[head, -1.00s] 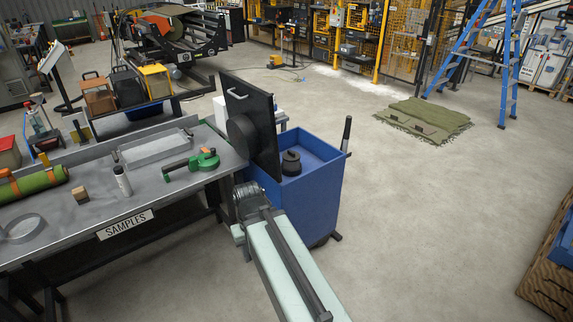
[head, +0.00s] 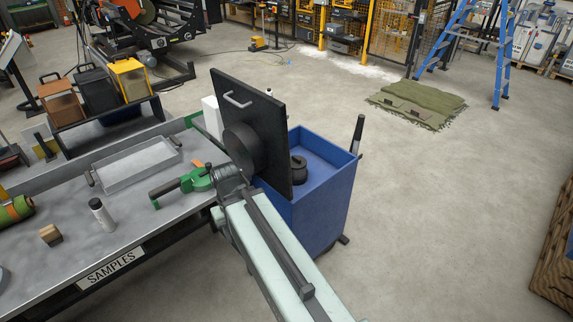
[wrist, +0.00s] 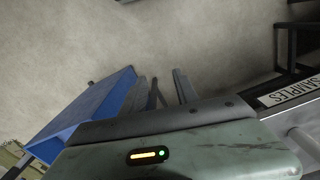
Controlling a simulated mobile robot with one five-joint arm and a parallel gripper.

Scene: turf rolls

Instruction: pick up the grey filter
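No thing in view is clearly a grey filter. A dark round drum (head: 242,149) shows against an upright black panel (head: 275,110) with a handle. A dark round piece (head: 298,168) sits inside the blue bin (head: 325,205), partly hidden by the panel. A grey ring-like thing (head: 4,277) is cut off at the left edge of the table. My gripper's fingers (wrist: 160,85) show apart in the wrist view, with floor and a thin dark bar between them. In the head view my arm's end is beside the bin and table corner, and the fingertips are hidden.
A blue ladder (head: 455,45) and a green mat (head: 418,103) stand off to the right. The floor between is clear.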

